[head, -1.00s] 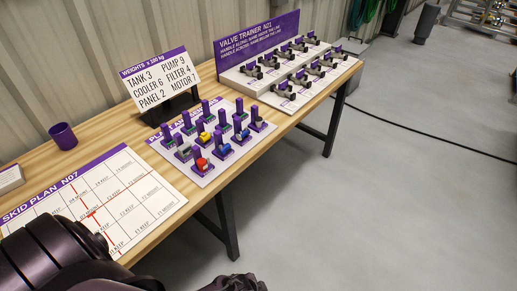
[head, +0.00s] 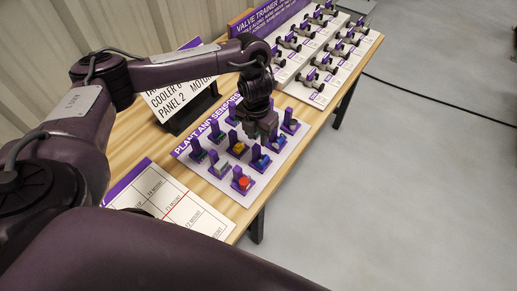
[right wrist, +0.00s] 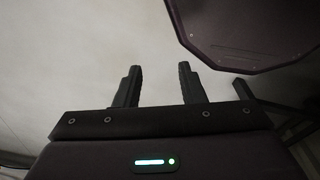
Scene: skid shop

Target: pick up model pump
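Small coloured models sit on purple stands on a white board (head: 238,198) headed "PLANT AND SE…" on the wooden table. I see a red model (head: 243,183), blue models (head: 260,163), a yellow model (head: 238,149) and a grey model (head: 219,167). No readable label tells me which is the pump. My left gripper (head: 264,136) points down over the back half of the board and hides some stands. Its fingertips are too small to show whether they are apart. My right gripper (right wrist: 158,85) is open and empty, facing grey background in the right wrist view.
The valve trainer (head: 322,90), with rows of valves, stands behind the board to the right. The skid plan sheet (head: 150,197) lies at front left. Open floor lies right of the table.

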